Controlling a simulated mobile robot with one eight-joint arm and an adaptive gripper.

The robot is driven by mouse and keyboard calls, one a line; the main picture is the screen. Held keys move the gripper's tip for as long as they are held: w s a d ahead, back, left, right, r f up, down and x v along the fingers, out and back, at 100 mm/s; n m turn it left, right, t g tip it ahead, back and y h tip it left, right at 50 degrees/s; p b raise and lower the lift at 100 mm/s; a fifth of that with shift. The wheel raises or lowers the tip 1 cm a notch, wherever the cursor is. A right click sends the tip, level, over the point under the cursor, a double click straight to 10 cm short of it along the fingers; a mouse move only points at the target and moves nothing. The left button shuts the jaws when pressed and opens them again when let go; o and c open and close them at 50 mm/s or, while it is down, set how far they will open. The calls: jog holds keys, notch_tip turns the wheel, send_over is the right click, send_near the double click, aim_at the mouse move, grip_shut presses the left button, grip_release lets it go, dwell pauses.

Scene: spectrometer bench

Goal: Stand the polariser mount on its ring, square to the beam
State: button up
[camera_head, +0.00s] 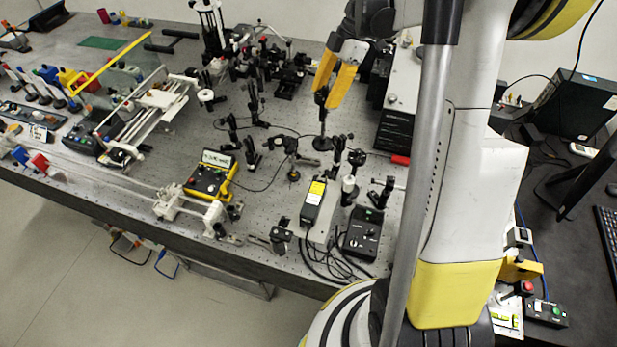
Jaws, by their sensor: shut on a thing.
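My gripper (326,97), with two yellow fingers, is near the back right of the optical bench and points down. It is shut on the top of a slim dark post mount, which I take to be the polariser mount (322,122). The mount looks roughly upright, with a round dark base (322,144) at or just above the bench top; I cannot tell whether it touches. I cannot make out the ring under or near the base. The fingers partly hide the mount's head, so its angle to the beam cannot be read.
Several dark optic posts (252,160) stand close by to the left and front. A black and white instrument box (395,125) is just right of my gripper. A yellow meter (210,175), a power supply (363,233) and loose cables lie nearer the front edge.

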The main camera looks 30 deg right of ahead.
aim_at(323, 137)
notch_tip(323, 137, down, 15)
jog(key=shift+w+r+b, duration=0.1)
jog(key=shift+b, duration=0.6)
jog(key=shift+a+f, duration=0.25)
jog(key=shift+a, duration=0.4)
jog(key=shift+a+f, duration=0.2)
jog(key=shift+a, duration=0.5)
jog(key=shift+a+f, duration=0.25)
jog(key=shift+a, duration=0.4)
jog(key=shift+f, duration=0.1)
jog(key=o, duration=1.3)
jog(key=shift+o, duration=0.3)
